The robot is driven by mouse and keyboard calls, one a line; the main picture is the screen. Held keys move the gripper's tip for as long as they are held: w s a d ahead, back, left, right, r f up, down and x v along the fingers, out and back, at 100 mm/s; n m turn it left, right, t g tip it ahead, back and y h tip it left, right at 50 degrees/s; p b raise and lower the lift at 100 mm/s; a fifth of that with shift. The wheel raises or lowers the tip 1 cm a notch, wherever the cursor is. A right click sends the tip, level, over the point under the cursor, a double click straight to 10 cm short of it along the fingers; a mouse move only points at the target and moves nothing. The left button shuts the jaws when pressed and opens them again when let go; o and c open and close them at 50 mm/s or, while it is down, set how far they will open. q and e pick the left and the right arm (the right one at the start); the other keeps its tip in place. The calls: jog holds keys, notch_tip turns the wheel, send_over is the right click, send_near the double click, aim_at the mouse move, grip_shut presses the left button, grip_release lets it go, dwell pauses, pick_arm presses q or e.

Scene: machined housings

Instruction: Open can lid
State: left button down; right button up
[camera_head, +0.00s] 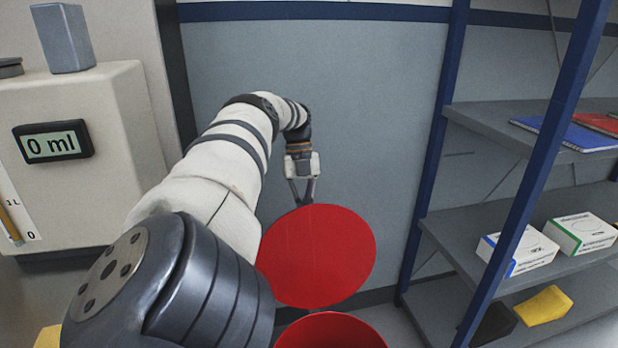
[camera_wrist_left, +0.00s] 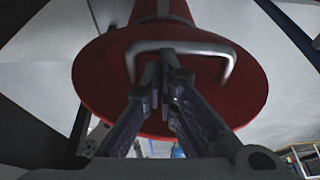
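The round red lid (camera_head: 318,255) stands tilted up steeply, its broad flat face towards the head camera. The red can (camera_head: 330,331) shows below it at the bottom edge, mostly cut off. My left gripper (camera_head: 303,202) is at the lid's top edge, its fingers reaching behind it. In the left wrist view, the lid (camera_wrist_left: 105,85) carries a silver U-shaped handle (camera_wrist_left: 205,48). The fingers (camera_wrist_left: 162,62) are drawn close together at the handle's bar, within its loop. I cannot tell whether they pinch it. My right gripper is not in view.
A blue-framed grey shelf (camera_head: 480,215) with boxes and books stands at the right. A pale dispenser (camera_head: 85,180) with a "0 ml" display (camera_head: 53,142) stands at the left. A grey wall (camera_head: 365,100) is behind the lid.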

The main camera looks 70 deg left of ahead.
pick_arm(q)
jog(key=shift+s+d+f, duration=0.1)
jog(key=shift+s+f, duration=0.2)
jog(key=shift+s, duration=0.1)
notch_tip(320, 180, up, 10)
jog(key=shift+w+r, duration=0.2)
jog(key=shift+w, duration=0.15)
